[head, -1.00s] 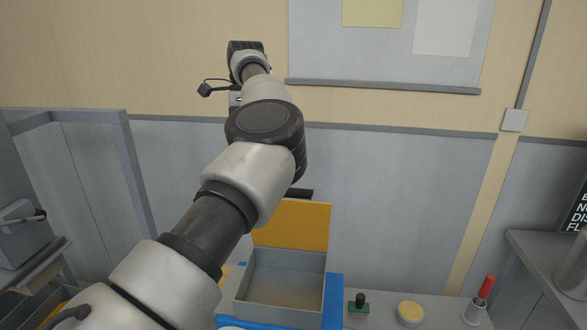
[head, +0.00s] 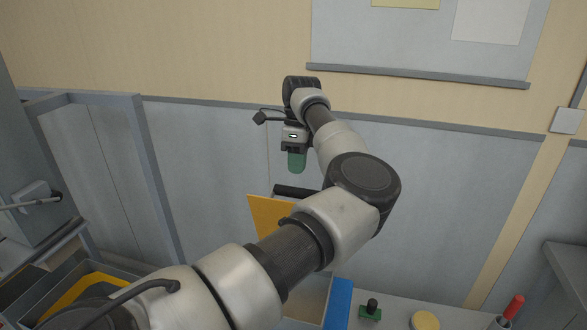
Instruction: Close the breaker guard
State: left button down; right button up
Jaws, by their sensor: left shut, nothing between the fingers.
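The yellow panel (head: 268,218), which looks like the breaker guard, stands raised at the back of an open grey box (head: 308,296). A dark bar (head: 297,192) shows at its top edge. My left arm crosses in front and hides much of the panel and box. My left gripper (head: 296,164), with green fingertips, is shut and empty. In the picture it is above the panel, apart from it. My right gripper is not in view.
The box sits by a blue base (head: 339,300) on a grey bench. To its right are a green-based black knob (head: 371,309), a round yellow disc (head: 425,320) and a red-handled tool (head: 513,306) in a cup. A grey frame (head: 150,170) stands at left.

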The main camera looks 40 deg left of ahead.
pick_arm(q)
jog(key=s, duration=0.1)
jog(key=s+d+p, duration=0.1)
jog(key=s+f, duration=0.1)
jog(key=shift+d, duration=0.25)
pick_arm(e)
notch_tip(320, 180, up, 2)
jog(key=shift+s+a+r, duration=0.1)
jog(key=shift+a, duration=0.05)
pick_arm(q)
jog(key=shift+s, duration=0.1)
